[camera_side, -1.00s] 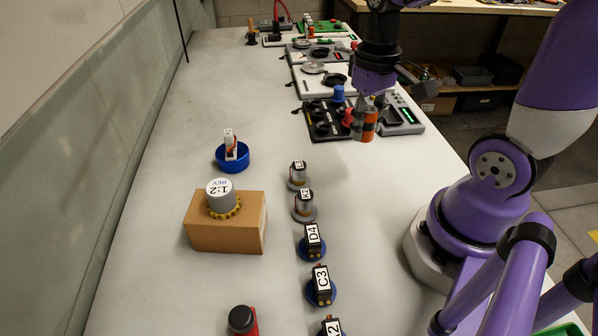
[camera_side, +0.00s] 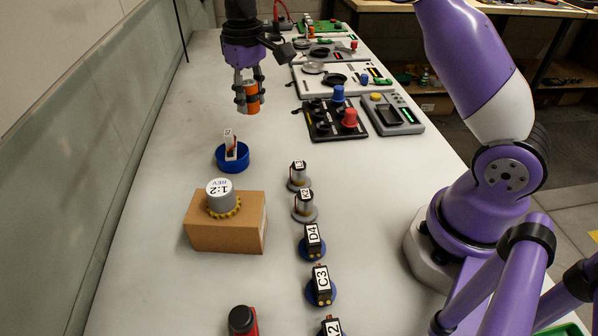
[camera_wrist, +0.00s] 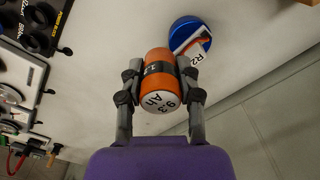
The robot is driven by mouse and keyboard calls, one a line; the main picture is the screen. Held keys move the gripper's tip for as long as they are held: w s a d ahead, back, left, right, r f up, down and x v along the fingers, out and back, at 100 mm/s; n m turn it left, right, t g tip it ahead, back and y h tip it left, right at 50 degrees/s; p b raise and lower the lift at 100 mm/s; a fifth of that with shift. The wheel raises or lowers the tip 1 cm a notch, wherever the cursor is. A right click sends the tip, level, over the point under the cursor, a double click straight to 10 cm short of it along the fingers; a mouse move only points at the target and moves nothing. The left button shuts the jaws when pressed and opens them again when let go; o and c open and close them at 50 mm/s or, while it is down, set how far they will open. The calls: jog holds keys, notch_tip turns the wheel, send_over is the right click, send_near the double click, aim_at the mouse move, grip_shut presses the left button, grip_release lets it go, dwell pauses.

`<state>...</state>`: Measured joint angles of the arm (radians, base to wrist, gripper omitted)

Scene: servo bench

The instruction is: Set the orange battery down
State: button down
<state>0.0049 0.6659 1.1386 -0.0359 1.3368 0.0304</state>
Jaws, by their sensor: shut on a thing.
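The orange battery (camera_side: 252,97) is a short cylinder with a dark band and a pale marked end. My gripper (camera_side: 248,92) is shut on it and holds it above the white bench, behind the blue dish in the side view. In the wrist view the battery (camera_wrist: 160,75) sits between both fingers (camera_wrist: 158,88), its marked end facing the camera. The bench below it looks bare.
The blue dish (camera_side: 232,164) holds a white-labelled part (camera_side: 230,146). A cardboard box (camera_side: 226,236) carries a grey geared motor. Labelled parts on round bases stand in a row (camera_side: 312,242). Panels with knobs (camera_side: 324,118) lie at the back right. The left bench is clear.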

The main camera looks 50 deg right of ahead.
send_over(277, 127)
notch_tip(277, 127, down, 7)
jog(key=shift+r, duration=0.1)
jog(key=shift+d+f, duration=0.1)
jog(key=shift+f, duration=1.9)
jog(key=shift+f, duration=0.15)
jog(key=c, duration=0.5)
grip_release()
